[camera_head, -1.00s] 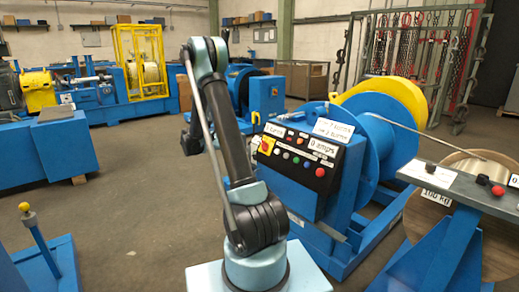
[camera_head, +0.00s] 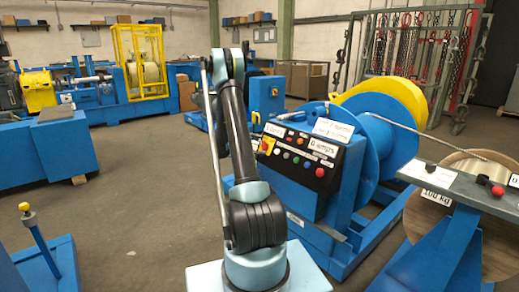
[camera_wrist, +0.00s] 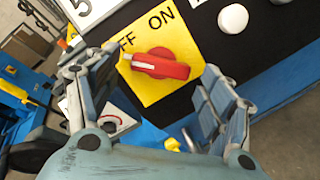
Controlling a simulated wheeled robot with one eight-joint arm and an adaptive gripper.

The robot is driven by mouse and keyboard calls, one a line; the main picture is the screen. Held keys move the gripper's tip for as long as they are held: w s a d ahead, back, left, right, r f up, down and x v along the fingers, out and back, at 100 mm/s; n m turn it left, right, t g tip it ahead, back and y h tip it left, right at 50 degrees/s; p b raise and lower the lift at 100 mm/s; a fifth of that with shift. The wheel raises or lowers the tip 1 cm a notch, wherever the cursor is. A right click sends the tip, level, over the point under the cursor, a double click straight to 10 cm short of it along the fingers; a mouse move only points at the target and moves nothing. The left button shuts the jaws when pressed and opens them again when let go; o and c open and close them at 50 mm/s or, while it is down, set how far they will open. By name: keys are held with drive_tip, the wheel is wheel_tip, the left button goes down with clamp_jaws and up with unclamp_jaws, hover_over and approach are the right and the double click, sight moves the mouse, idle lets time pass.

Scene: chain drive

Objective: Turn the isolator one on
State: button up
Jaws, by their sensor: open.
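The isolator is a red rotary knob (camera_wrist: 160,64) on a yellow plate (camera_wrist: 150,90) marked OFF and ON. The wrist view is tilted, and the knob's white-tipped end points left, beside the partly hidden OFF lettering. My gripper (camera_wrist: 163,62) is open, with one finger on each side of the knob in that view. The left finger overlaps the plate's edge and covers part of OFF. I cannot tell whether either finger touches the knob. In the head view the isolator (camera_head: 266,145) sits at the left end of the black control panel, and my arm hides most of my gripper.
The black panel (camera_head: 300,158) carries several other buttons and white labels. A white round button (camera_wrist: 233,18) is near the right finger in the wrist view. A blue drum machine (camera_head: 345,145) stands behind the panel, and a grey desk (camera_head: 460,190) is at the right.

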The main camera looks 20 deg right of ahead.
drive_tip(key=shift+w+d+f, duration=0.1)
drive_tip(key=shift+d+f, duration=0.1)
drive_tip(key=shift+d, duration=0.3)
drive_tip(key=c, duration=1.1)
drive_tip(key=shift+o, duration=0.2)
